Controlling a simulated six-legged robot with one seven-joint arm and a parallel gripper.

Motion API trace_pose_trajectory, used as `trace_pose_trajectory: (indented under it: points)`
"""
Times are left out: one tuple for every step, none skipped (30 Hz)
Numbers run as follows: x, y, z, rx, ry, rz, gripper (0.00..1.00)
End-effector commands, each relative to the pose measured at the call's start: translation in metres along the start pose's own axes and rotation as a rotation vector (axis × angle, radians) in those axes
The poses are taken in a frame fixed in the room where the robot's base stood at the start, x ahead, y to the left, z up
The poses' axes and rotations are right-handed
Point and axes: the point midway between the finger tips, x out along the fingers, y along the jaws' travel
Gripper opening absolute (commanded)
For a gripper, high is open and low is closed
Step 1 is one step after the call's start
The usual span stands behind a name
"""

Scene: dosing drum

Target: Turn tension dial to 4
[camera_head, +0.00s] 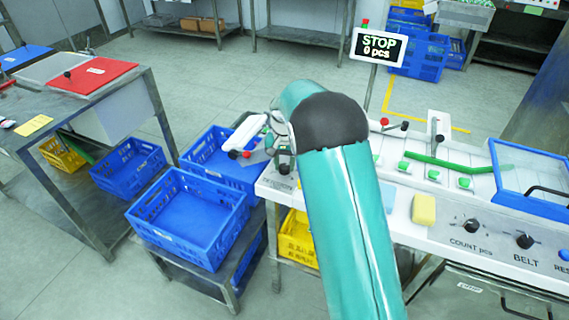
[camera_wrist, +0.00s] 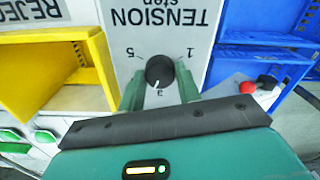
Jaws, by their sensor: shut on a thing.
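The tension dial (camera_wrist: 160,71) is a round black knob on a white panel in the wrist view. Its label reads TENSION step, upside down in this view. The 5 is at the left, the 1 at the right and a 3 just below the knob. The white pointer mark points down, close to the 3 and leaning slightly left. My gripper (camera_wrist: 160,78) has its green fingers on both sides of the knob and is shut on it. In the head view my arm hides most of the gripper and the dial cannot be made out clearly.
A yellow bin (camera_wrist: 50,75) and blue bins (camera_wrist: 262,50) flank the panel. In the head view, a sign (camera_head: 379,47) reads STOP 0 pcs; the line (camera_head: 480,235) has COUNT and BELT knobs. Blue crates (camera_head: 190,215) stand left.

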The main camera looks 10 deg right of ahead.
Motion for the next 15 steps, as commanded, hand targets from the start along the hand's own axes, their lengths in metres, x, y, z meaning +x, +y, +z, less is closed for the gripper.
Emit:
trace_pose_trajectory:
  points:
    - [-0.0018, -0.0013, -0.0007, 0.044, 0.004, -0.002, 0.11]
    - [-0.0018, -0.0013, -0.0008, 0.072, 0.004, -0.002, 0.11]
    - [-0.0018, -0.0014, -0.0007, 0.110, 0.004, -0.002, 0.11]
    - [-0.0018, -0.0016, -0.0007, 0.137, 0.004, -0.002, 0.11]
    - [-0.0018, -0.0017, -0.0006, 0.165, 0.004, -0.002, 0.11]
    - [-0.0018, -0.0015, -0.0007, 0.203, 0.004, -0.002, 0.11]
    - [-0.0019, -0.0013, -0.0008, 0.231, 0.004, -0.002, 0.11]
    - [-0.0019, -0.0012, -0.0009, 0.260, 0.004, -0.003, 0.11]
    - [-0.0019, -0.0012, -0.0009, 0.295, 0.004, -0.003, 0.11]
    - [-0.0018, -0.0013, -0.0008, 0.320, 0.004, -0.003, 0.11]
    - [-0.0018, -0.0014, -0.0008, 0.344, 0.004, -0.003, 0.11]
    - [-0.0019, -0.0015, -0.0008, 0.376, 0.004, -0.003, 0.11]
    - [-0.0019, -0.0014, -0.0008, 0.399, 0.004, -0.002, 0.11]
    - [-0.0018, -0.0013, -0.0009, 0.422, 0.004, -0.003, 0.11]
    - [-0.0018, -0.0012, -0.0009, 0.449, 0.004, -0.003, 0.11]
